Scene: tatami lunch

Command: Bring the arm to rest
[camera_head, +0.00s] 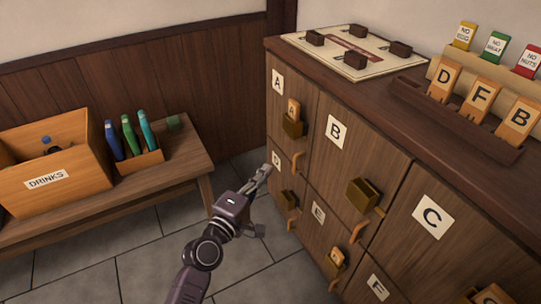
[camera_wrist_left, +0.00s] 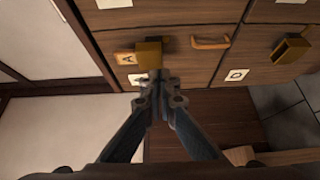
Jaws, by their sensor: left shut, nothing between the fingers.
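My left gripper (camera_head: 265,170) reaches in from the bottom of the head view, its fingers together and empty. It is in front of the wooden locker cabinet (camera_head: 315,82), close to the door marked D (camera_head: 277,170) in that view. In the left wrist view the closed fingertips (camera_wrist_left: 158,76) appear just below a brass lock (camera_wrist_left: 149,53) with a wooden tag marked A (camera_wrist_left: 124,59) beside it. I cannot tell whether they touch anything. My right gripper is not in view.
Locks and handles stick out from the doors. On the cabinet top are a board with dark blocks (camera_head: 325,60) and a rack (camera_head: 425,98) with tags D, F and B. A drinks crate (camera_head: 85,179) stands on a low bench (camera_head: 180,155). Tiled floor (camera_head: 140,270) lies clear below.

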